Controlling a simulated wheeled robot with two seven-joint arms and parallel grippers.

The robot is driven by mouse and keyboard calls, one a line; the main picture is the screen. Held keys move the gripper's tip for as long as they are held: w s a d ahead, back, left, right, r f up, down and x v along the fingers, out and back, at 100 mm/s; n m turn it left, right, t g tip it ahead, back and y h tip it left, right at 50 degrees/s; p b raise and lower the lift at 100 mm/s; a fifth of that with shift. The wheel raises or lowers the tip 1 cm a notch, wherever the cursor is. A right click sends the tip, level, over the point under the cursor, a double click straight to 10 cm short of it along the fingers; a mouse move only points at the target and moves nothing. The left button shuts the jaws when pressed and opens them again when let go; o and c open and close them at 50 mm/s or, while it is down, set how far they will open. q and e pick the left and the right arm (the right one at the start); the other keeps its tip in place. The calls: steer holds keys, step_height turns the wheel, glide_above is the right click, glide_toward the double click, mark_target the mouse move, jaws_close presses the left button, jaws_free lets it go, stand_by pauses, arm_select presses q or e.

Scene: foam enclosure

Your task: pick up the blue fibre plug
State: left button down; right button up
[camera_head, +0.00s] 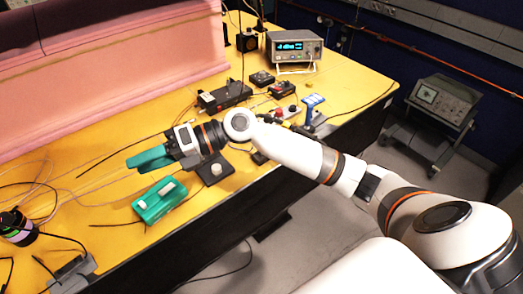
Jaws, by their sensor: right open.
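My right gripper (146,158) has teal fingers and hangs over the yellow table, pointing left. It is open, and I see nothing held between its fingers. I cannot clearly make out a blue fibre plug; it may be too small to see or hidden by the gripper. Thin pale fibres (92,188) run across the table beside and below the fingers. A blue upright piece (312,103) stands to the right beyond my forearm; I cannot tell whether it belongs to the plug. My left gripper is not in view.
A teal box (160,200) lies just in front of the gripper, near a dark block with a pale knob (215,170). A pink foam wall (120,75) stands behind. A display instrument (293,47) is at the far end. Black cables cross the yellow table (110,212).

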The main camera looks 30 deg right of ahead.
steer(key=w+d+f+g+h, duration=0.2)
steer(key=d+h, duration=0.6)
steer(key=d, duration=0.6)
steer(key=w+d+f+g+h, duration=0.1)
steer(key=d+h, duration=0.7)
steer(key=d, duration=0.6)
steer(key=shift+n, duration=0.3)
step_height(320, 180, down, 6)
steer(key=shift+w+d+p, duration=0.1)
steer(key=shift+w+p, duration=0.05)
steer(key=shift+p, duration=0.9)
step_height(320, 180, down, 5)
steer(key=shift+d+r+p, duration=0.1)
steer(key=shift+r+p, duration=0.05)
steer(key=shift+p, duration=1.05)
steer(key=shift+f, duration=0.55)
jaws_close()
steer(key=shift+r, duration=0.15)
